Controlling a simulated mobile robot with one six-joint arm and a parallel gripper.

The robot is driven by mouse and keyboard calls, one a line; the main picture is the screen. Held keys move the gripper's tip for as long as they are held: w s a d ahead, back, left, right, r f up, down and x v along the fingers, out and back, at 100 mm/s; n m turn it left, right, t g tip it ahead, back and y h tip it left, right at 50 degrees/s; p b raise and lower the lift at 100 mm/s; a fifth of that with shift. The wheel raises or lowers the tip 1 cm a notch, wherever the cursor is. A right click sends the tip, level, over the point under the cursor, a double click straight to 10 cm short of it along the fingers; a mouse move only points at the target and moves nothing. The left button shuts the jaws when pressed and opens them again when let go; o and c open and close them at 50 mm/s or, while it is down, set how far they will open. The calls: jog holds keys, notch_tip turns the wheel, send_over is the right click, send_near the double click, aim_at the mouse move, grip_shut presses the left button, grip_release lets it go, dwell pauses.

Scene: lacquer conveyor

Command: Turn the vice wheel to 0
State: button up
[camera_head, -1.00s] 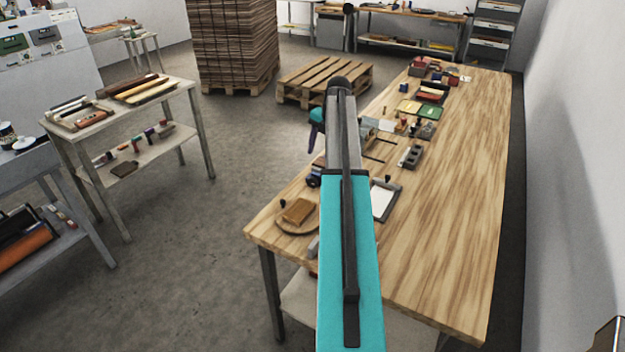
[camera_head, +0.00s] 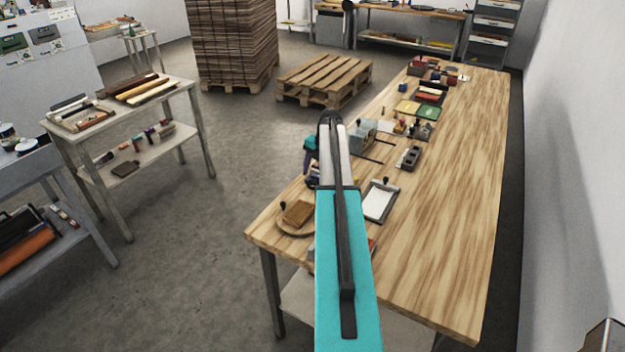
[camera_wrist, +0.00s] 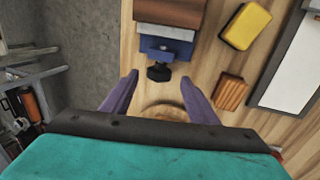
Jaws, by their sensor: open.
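In the wrist view, a blue vice-like body (camera_wrist: 170,47) with brown jaws or blocks (camera_wrist: 168,12) stands at the table's edge. A dark knob-like wheel (camera_wrist: 159,73) sticks out from its near side; no number on it is readable. My gripper (camera_wrist: 160,78) is open, with its purple fingers on either side of the wheel in the picture. I cannot tell whether they touch it or are at its height.
A yellow block (camera_wrist: 247,26), an orange-brown block (camera_wrist: 231,93) and a white-sheeted clipboard (camera_head: 379,201) lie close by. A brown block (camera_head: 298,212) sits on a round board at the table's near left. The wooden table's (camera_head: 455,190) right side is clear.

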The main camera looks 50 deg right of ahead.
aim_at(313, 180)
jog(key=shift+p+x, duration=0.6)
jog(key=shift+x, duration=1.35)
jog(key=c, duration=0.9)
jog(key=shift+a, duration=0.3)
jog(key=shift+c, duration=0.7)
jog(key=shift+d, duration=0.2)
jog(key=shift+w+g, duration=0.1)
jog(key=shift+g, duration=0.3)
